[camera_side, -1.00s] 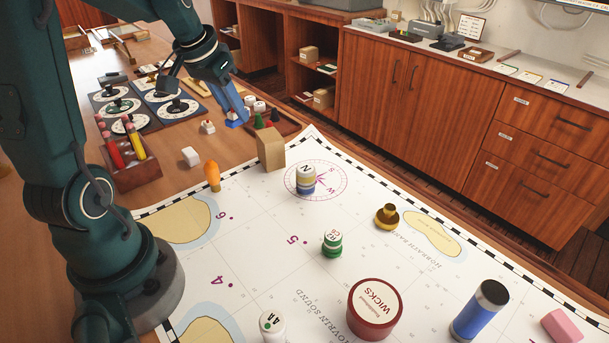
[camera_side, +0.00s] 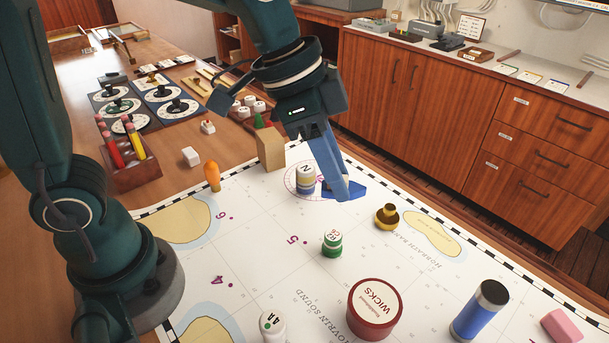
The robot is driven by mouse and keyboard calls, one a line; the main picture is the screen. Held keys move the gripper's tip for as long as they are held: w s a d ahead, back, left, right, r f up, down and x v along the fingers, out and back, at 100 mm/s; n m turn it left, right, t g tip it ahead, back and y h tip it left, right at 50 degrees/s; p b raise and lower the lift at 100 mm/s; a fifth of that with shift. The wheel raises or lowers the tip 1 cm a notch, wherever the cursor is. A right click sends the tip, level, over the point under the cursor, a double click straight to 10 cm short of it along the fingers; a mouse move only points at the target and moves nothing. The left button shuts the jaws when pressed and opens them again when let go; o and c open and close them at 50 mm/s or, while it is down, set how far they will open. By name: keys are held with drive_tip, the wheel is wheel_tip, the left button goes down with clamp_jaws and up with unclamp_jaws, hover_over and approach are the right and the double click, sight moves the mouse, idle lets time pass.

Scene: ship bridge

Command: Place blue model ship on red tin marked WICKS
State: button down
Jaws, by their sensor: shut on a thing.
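The blue model ship (camera_side: 351,190) is held between the fingers of my gripper (camera_side: 338,190), which is shut on it. The fingers hide part of the ship. In the picture it appears just right of the striped stack marked N, over the chart's compass rose. I cannot tell its exact height over the chart. The red tin marked WICKS (camera_side: 374,311) stands upright on the chart at the bottom centre, nearer the camera and apart from my gripper. Its pale lid is bare.
On the chart stand the striped stack (camera_side: 305,179), a green stack (camera_side: 332,243), a brass piece (camera_side: 387,217), a white-topped piece (camera_side: 272,325), a blue cylinder (camera_side: 480,310) and a pink block (camera_side: 562,325). A wooden block (camera_side: 270,148) stands at the chart's far edge.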

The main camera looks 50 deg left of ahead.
hover_over(379, 301)
drive_tip(key=s+a, duration=0.1)
wheel_tip(379, 301, down, 6)
drive_tip(key=shift+s+a+f, duration=0.1)
drive_tip(key=shift+f, duration=2)
drive_tip(key=shift+f, duration=0.15)
drive_tip(key=c, duration=0.6)
unclamp_jaws()
